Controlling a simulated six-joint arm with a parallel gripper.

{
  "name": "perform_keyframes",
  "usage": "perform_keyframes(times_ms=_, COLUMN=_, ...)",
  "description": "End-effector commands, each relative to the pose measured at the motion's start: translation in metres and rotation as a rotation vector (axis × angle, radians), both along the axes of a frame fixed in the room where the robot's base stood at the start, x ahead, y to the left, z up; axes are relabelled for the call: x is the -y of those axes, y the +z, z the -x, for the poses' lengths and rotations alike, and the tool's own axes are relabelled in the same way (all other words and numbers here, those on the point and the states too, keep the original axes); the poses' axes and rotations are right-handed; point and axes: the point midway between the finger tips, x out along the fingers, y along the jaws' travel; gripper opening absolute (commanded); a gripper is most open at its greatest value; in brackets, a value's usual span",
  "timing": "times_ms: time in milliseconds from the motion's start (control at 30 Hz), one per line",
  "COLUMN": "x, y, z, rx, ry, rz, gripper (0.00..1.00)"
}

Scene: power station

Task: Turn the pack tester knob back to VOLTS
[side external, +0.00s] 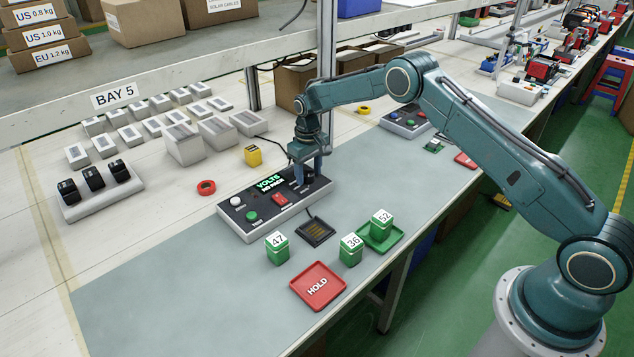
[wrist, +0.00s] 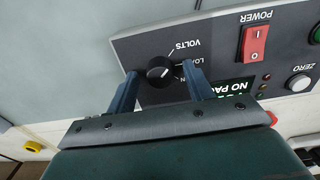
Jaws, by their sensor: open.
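The pack tester (side external: 262,221) is a dark sloped panel on the bench. Its lit display (side external: 270,184) reads VOLTS and NO PACK in the side view. The black round knob (wrist: 159,72) shows in the wrist view, with VOLTS and partly hidden labels beside it. Its white mark is small, and I cannot tell exactly which label it points at. My gripper (wrist: 160,69) is open, with one finger on each side of the knob. I cannot tell whether either finger touches it.
The tester carries a red power switch (wrist: 254,43) and a white ZERO button (wrist: 299,83). A dark contact pad (side external: 314,232) lies in front. Green packs 47 (side external: 277,251), 36 (side external: 350,251) and 52 (side external: 381,226) stand near a red HOLD tray (side external: 318,303). The front-left mat is clear.

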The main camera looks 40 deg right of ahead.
Motion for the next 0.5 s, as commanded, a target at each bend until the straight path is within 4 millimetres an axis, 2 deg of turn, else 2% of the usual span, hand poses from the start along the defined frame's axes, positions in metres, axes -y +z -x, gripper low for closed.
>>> perform_keyframes(times_ms=267, x=0.000, y=0.018, z=-0.001, rx=0.003, ry=0.000, rz=0.000, gripper=0.52)
perform_keyframes(times_ms=500, x=0.000, y=0.053, z=-0.001, rx=0.004, ry=0.000, rz=0.000, gripper=0.52)
